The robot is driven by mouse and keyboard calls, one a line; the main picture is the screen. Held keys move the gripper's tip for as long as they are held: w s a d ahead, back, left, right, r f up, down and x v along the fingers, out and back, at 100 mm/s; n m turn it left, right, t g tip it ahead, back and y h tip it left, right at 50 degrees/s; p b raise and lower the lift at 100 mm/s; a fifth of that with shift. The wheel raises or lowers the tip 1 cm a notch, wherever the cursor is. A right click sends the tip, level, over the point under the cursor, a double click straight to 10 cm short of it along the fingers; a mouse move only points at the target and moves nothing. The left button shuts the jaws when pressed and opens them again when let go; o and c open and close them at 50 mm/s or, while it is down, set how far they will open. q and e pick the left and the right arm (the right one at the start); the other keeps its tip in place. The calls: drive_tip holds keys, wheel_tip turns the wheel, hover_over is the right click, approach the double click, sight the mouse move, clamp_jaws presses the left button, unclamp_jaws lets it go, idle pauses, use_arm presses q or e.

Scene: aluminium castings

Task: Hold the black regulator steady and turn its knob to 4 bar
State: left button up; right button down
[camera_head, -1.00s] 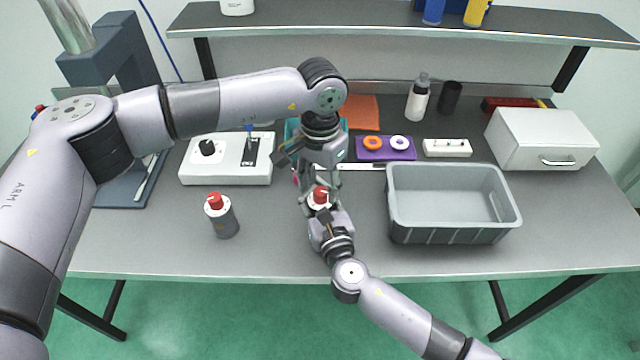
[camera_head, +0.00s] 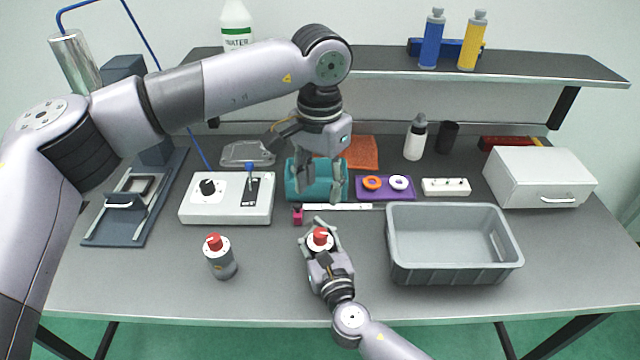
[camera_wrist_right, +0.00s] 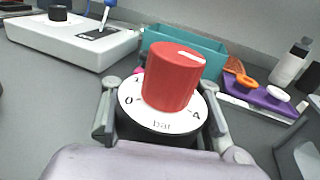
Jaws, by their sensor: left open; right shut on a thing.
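The black regulator (camera_wrist_right: 150,132) stands upright in my right gripper (camera_head: 320,238), whose fingers are shut around its body. It has a red knob (camera_wrist_right: 172,80) on a white dial (camera_wrist_right: 128,112) marked "bar", with 0 at the left and 4 at the right in the right wrist view. The white line on the knob top points right and slightly to the back, roughly towards the 4 side; I cannot tell the exact reading. My left gripper (camera_head: 320,190) is open and empty, fingers down, above and behind the knob, apart from it.
A grey regulator with a red knob (camera_head: 220,257) stands to the left. A grey bin (camera_head: 455,272) is close on the right. Behind are a white switch box (camera_head: 227,210), a teal bin (camera_head: 290,182) and a purple tray (camera_head: 385,194). The front left table is clear.

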drive_tip(key=c, duration=1)
unclamp_jaws()
drive_tip(key=shift+o, duration=0.2)
